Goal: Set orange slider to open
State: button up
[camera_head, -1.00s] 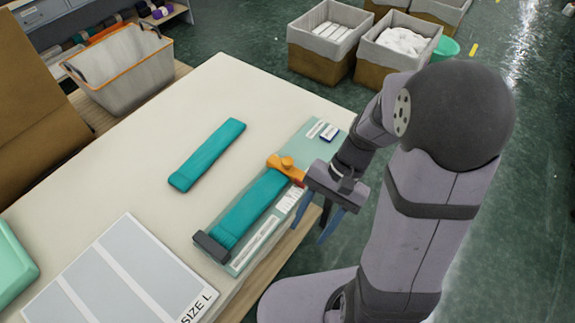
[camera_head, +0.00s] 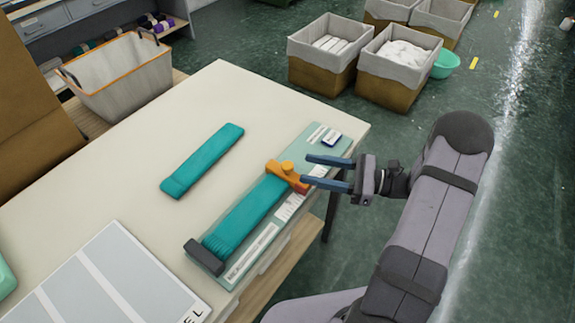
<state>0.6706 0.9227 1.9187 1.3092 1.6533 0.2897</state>
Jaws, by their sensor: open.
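The orange slider (camera_head: 287,173) sits across the far end of a teal knitted strip (camera_head: 248,214), on a pale green board (camera_head: 309,148) near the table's right edge. A dark block (camera_head: 204,256) is at the near end of that strip. My gripper (camera_head: 316,169) has its two blue fingers apart and pointing left. It is just right of the slider, over the board's edge, with the near fingertip very close to the slider. I cannot tell whether they touch.
A second teal strip (camera_head: 202,160) lies loose on the cream table (camera_head: 120,190). A grey size-marked panel (camera_head: 110,285) lies at the near left. Fabric bins (camera_head: 322,75) and a green bowl (camera_head: 445,63) stand on the floor beyond.

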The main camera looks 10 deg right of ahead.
aim_at(288, 165)
jog(key=shift+p+x, duration=1.1)
jog(key=shift+x, duration=2.55)
